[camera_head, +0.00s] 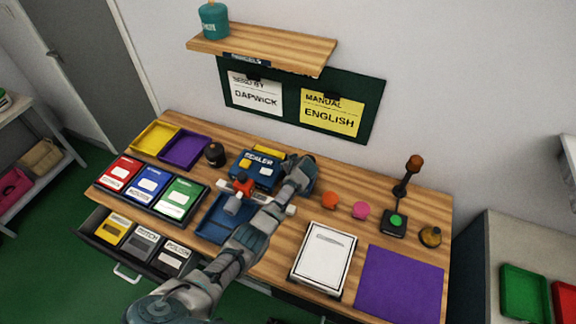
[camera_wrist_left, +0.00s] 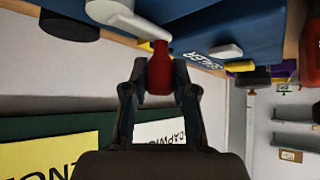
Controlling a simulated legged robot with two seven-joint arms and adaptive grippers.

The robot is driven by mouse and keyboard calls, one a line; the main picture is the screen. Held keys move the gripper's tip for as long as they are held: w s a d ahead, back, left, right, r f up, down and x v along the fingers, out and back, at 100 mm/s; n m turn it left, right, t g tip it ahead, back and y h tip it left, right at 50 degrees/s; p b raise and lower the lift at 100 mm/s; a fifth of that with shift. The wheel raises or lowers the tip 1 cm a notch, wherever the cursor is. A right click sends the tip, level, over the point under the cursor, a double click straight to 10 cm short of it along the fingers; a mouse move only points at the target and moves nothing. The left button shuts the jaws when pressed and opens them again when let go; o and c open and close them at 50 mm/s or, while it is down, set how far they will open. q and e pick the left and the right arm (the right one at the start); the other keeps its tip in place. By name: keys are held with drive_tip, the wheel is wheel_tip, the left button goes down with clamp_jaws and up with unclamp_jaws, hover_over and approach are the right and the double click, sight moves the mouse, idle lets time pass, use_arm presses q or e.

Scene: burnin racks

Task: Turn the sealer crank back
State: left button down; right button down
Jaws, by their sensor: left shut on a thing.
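The sealer (camera_head: 258,168) is a blue box near the back middle of the table, with a yellow part behind it. It also shows at the top of the left wrist view (camera_wrist_left: 210,22). My left gripper (camera_wrist_left: 160,88) is shut on the red crank handle (camera_wrist_left: 159,66), one finger on each side of it. The handle joins a pale grey crank arm (camera_wrist_left: 112,14) beside the sealer. In the head view my left arm reaches over the sealer's right side and hides the fingertips and handle. My right gripper is not in view.
A blue tray (camera_head: 212,226) lies in front of the sealer. A white framed sheet (camera_head: 323,252) lies near the front edge. The sign board (camera_head: 290,108) is on the wall behind.

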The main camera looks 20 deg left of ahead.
use_arm(q)
drive_tip(key=c, duration=0.9)
unclamp_jaws()
drive_tip(key=shift+d, duration=0.1)
drive_tip(key=shift+r, duration=0.1)
drive_tip(key=v, duration=1.2)
